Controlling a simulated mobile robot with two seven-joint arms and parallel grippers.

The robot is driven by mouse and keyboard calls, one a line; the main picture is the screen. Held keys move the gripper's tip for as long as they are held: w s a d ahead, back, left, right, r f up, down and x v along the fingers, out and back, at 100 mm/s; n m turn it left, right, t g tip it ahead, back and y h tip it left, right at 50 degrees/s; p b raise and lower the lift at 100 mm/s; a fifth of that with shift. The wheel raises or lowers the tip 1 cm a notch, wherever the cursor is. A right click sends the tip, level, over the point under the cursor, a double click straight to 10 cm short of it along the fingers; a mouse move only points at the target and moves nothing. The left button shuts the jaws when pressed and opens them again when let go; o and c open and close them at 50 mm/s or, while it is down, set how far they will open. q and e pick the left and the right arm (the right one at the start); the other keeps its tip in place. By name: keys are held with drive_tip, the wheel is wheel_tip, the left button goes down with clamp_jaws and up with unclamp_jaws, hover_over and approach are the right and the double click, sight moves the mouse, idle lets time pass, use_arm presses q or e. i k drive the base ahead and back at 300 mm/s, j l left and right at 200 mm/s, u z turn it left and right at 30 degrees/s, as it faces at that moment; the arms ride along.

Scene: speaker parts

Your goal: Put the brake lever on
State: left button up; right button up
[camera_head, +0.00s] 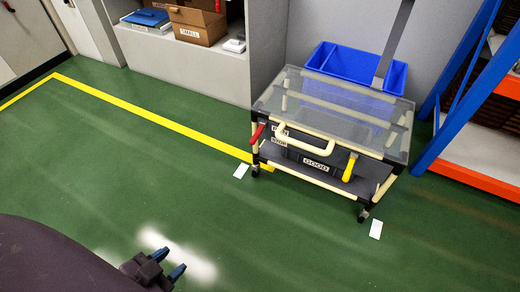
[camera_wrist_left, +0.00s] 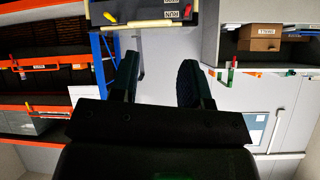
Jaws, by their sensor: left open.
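A wheeled cart (camera_head: 330,112) with a clear top stands right of the middle in the head view. A red lever (camera_head: 257,133) sits at its front left corner and a yellow lever (camera_head: 349,168) at its front right. I cannot tell from looks which is the brake lever. A cream handle (camera_head: 305,140) is between them. My left gripper (camera_head: 166,262) is open and empty, low over the floor and well apart from the cart. Its open fingers (camera_wrist_left: 160,62) also show in the left wrist view. My right gripper is not in view.
A blue bin (camera_head: 357,68) stands behind the cart. A blue and orange rack (camera_head: 450,125) is close on its right. A shelf with a cardboard box (camera_head: 198,24) is at the back left. The green floor (camera_head: 110,150) before the cart is clear, with white cards (camera_head: 376,229) by the wheels.

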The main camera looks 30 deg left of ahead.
sight(252, 141)
drive_tip(key=k+l, duration=0.1)
drive_tip(key=i+u, duration=0.1)
drive_tip(key=u, duration=0.25)
drive_tip(key=l+u, duration=0.15)
drive_tip(key=u, duration=0.2)
drive_tip(key=i+l+u, duration=0.1)
drive_tip(key=u, duration=0.25)
drive_tip(key=i+j+u, duration=0.1)
drive_tip(key=i+j, duration=0.25)
drive_tip(key=j, duration=0.15)
